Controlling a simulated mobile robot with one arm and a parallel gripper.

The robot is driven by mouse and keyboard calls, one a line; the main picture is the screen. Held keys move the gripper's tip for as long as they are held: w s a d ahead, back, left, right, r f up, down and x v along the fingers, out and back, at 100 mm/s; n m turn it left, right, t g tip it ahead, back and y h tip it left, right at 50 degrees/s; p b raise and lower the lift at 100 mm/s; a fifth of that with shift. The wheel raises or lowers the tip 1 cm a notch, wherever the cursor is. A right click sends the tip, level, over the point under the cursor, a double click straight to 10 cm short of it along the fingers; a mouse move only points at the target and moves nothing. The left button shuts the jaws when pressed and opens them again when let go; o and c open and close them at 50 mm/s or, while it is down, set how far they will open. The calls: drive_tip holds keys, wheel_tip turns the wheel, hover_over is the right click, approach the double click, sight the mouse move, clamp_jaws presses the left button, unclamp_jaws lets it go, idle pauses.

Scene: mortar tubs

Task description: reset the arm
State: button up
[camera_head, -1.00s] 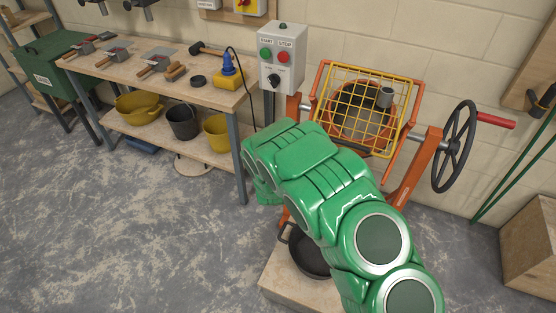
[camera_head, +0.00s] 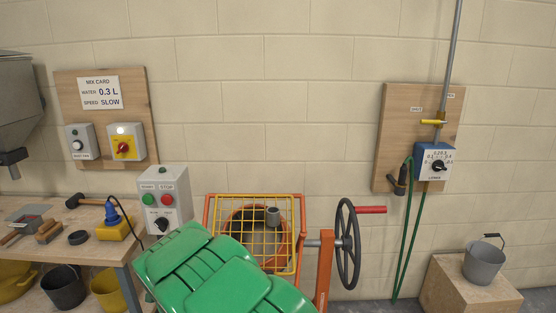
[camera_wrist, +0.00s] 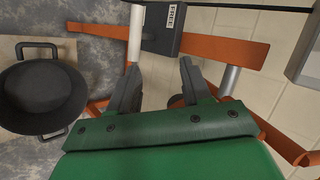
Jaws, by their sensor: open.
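My gripper (camera_wrist: 158,85) shows in the wrist view with its two dark fingers apart and nothing between them. Beyond the fingers are an orange frame bar (camera_wrist: 225,50) and a dark box (camera_wrist: 165,28) with a label that reads FREE. My green arm shows at the bottom of the head view, in front of the mixer. My gripper itself is hidden in the head view.
The orange mixer (camera_head: 325,270) has a yellow grid guard (camera_head: 240,237) with a grey cup on it. A handwheel (camera_head: 347,243) and a START/STOP box (camera_head: 163,198) flank it. A black tub (camera_wrist: 42,97) sits left in the wrist view. A bucket (camera_head: 484,262) stands on a block at right.

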drive_tip(key=s+d+r+n+g+h, duration=0.1)
drive_tip(key=s+d+r+n+g, duration=0.2)
drive_tip(key=s+d+r, duration=0.45)
drive_tip(key=s+d+r+n+g+h, duration=0.2)
drive_tip(key=s+d+r+g, duration=0.15)
drive_tip(key=d+r, duration=0.75)
drive_tip(key=s+d+r+n+g, duration=0.1)
drive_tip(key=s+d+r, duration=0.1)
drive_tip(key=s+d, duration=0.5)
drive_tip(key=s+d+r+n, duration=0.1)
drive_tip(key=s+d+r, duration=0.3)
drive_tip(key=d, duration=0.5)
drive_tip(key=s+d+n+g, duration=0.1)
drive_tip(key=s+d+n, duration=0.1)
drive_tip(key=s, duration=0.6)
drive_tip(key=s+d+n+g, duration=0.1)
drive_tip(key=s+d, duration=0.4)
drive_tip(key=s, duration=0.3)
drive_tip(key=s+d+r+n+g+h, duration=0.1)
drive_tip(key=s+d, duration=0.3)
drive_tip(key=s, duration=0.4)
drive_tip(key=shift+d+n, duration=0.25)
drive_tip(key=shift+n, duration=0.55)
